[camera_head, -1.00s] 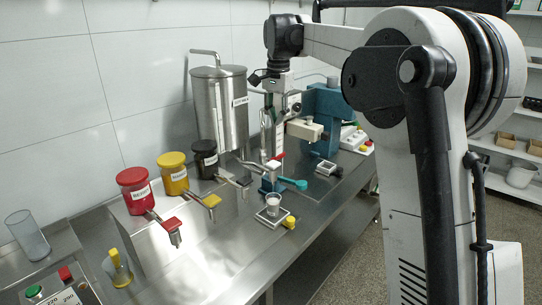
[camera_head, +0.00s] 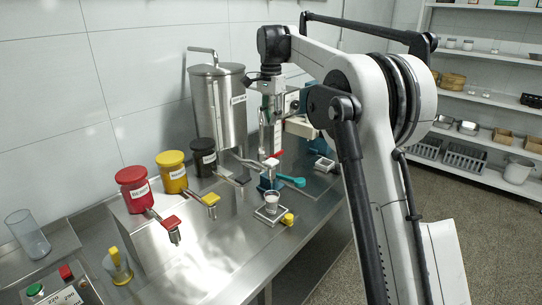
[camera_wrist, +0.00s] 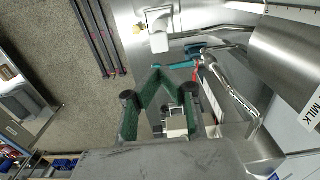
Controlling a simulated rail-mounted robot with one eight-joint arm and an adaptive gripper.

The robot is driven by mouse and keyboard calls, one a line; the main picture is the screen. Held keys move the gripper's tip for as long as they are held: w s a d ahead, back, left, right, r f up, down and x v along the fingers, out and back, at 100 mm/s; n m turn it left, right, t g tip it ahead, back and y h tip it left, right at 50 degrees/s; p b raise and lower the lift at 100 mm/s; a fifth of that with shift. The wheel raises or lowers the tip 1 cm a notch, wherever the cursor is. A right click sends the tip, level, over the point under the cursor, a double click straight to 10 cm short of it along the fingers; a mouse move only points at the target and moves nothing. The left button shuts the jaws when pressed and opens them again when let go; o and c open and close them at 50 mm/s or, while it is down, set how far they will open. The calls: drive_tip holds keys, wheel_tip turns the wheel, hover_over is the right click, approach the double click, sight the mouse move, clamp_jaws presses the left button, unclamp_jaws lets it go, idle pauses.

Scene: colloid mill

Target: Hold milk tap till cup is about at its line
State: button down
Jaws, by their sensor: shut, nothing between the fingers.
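The steel milk tank (camera_head: 218,105) stands against the wall with a pipe running to the milk tap, whose white handle (camera_head: 270,162) is at its front end. A small pale cup (camera_head: 272,198) stands upright on a square scale (camera_head: 270,215) near the tap. I cannot make out its line or fill level. My gripper (camera_wrist: 160,75) is shut and empty, its green fingers meeting at the tips. In the head view it hangs above the tap area, apart from the handle. The wrist view shows the tank (camera_wrist: 290,65) at right and the scale (camera_wrist: 160,40) at top.
Red (camera_head: 134,188), yellow (camera_head: 172,171) and black (camera_head: 203,156) containers with taps line the bench on the left. The yellow knob (camera_head: 287,219) is beside the scale.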

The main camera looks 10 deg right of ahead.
sight(271, 161)
wheel_tip(271, 161, down, 14)
drive_tip(key=shift+r+p, duration=0.25)
drive_tip(key=shift+p, duration=0.6)
drive_tip(key=shift+f+b, duration=0.9)
drive_tip(key=shift+f, duration=0.1)
drive_tip(key=shift+r, duration=0.1)
wheel_tip(271, 161, up, 14)
drive_tip(key=shift+p, duration=0.35)
drive_tip(key=shift+s, duration=0.1)
idle(0.4)
